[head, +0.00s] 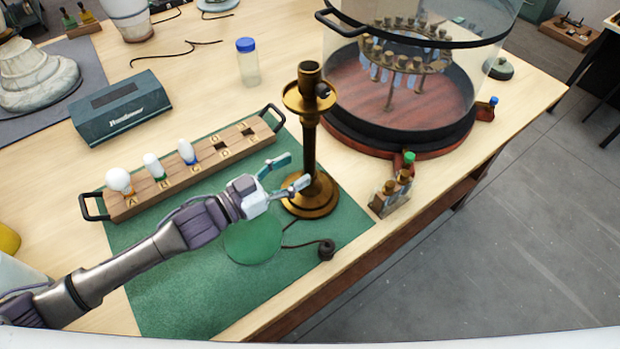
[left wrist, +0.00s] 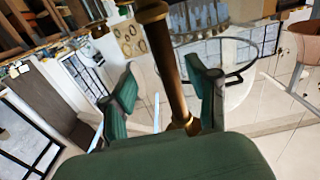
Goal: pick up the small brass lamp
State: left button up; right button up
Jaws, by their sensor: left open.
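The small brass lamp (head: 309,140) stands upright on the green mat (head: 180,290), with a round base and a dish-like top. A dark cord runs from its base to a dark plug (head: 326,250). My left gripper (head: 288,173) is open beside the lower stem, just above the base, fingers pointing at the lamp. In the left wrist view the brass stem (left wrist: 172,65) shows between the two open fingers (left wrist: 165,100). I cannot tell whether either finger touches it. My right gripper is in neither view.
A wooden rack (head: 230,140) with several bulbs lies behind my left arm. A large glass dome (head: 400,75) on a red base stands close right of the lamp. A small bottle holder (head: 391,196) sits near the table edge. A green disc (head: 252,243) lies on the mat.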

aim_at(304, 161)
pick_arm(q)
jog(key=shift+w+d+r+p, duration=0.2)
jog(key=shift+w+d+p, duration=0.15)
jog(key=shift+w+d, duration=0.1)
jog(key=p+x, duration=0.1)
jog(key=x, duration=0.2)
jog(key=shift+w+d, duration=0.1)
jog(key=shift+w, duration=0.3)
jog(key=shift+w+d+f, duration=0.15)
jog(key=shift+w+d, duration=0.05)
jog(key=shift+d, duration=0.1)
jog(key=shift+s+a, duration=0.1)
jog(key=shift+c, duration=0.3)
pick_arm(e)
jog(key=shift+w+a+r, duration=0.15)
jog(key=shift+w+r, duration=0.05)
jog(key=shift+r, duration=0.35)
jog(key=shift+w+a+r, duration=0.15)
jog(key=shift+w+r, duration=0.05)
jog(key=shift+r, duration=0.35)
pick_arm(q)
jog(key=shift+c, duration=1.4)
jog(key=c, duration=0.8)
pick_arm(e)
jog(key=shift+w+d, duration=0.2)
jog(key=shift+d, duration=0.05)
pick_arm(q)
jog(key=shift+r, duration=0.25)
